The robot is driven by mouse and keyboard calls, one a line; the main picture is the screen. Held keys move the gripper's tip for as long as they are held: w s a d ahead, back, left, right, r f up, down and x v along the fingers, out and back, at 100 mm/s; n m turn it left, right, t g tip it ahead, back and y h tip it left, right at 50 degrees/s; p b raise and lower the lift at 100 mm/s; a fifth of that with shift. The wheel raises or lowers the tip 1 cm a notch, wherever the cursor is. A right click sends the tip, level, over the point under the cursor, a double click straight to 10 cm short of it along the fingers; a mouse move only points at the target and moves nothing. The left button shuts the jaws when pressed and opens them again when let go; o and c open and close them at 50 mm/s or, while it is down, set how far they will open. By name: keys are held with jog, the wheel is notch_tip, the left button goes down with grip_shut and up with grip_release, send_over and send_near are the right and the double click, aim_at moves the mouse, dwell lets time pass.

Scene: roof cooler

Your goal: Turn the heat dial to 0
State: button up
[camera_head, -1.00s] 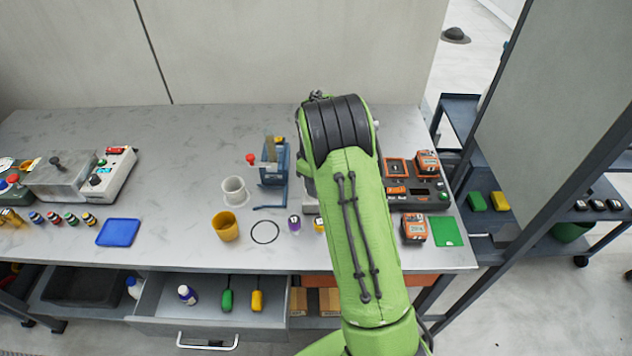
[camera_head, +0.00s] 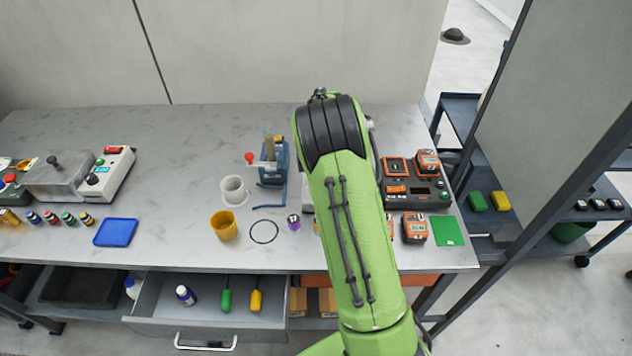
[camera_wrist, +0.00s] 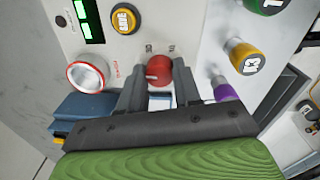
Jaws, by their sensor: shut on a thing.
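In the wrist view a red dial (camera_wrist: 158,71) sits on the face of a white device (camera_wrist: 150,25). My gripper (camera_wrist: 158,84) has one finger on each side of the dial and is shut on it. The dial's scale marks are too small to read. In the head view my arm hides the dial, the gripper and most of the device.
On the device are a green display (camera_wrist: 88,20), a yellow button (camera_wrist: 125,19) and a silver red-ringed knob (camera_wrist: 88,73). A yellow-capped vial (camera_wrist: 245,57) and a purple one (camera_wrist: 228,92) stand close by. An orange cup (camera_head: 224,226) and blue stand (camera_head: 274,163) are left of my arm.

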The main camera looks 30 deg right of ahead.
jog(key=shift+n, duration=0.3)
dwell(0.4)
jog(key=o, duration=1.1)
jog(key=shift+c, duration=0.2)
notch_tip(320, 180, up, 16)
jog(key=p, duration=0.3)
jog(key=shift+s, duration=0.3)
jog(key=shift+a+f, duration=0.1)
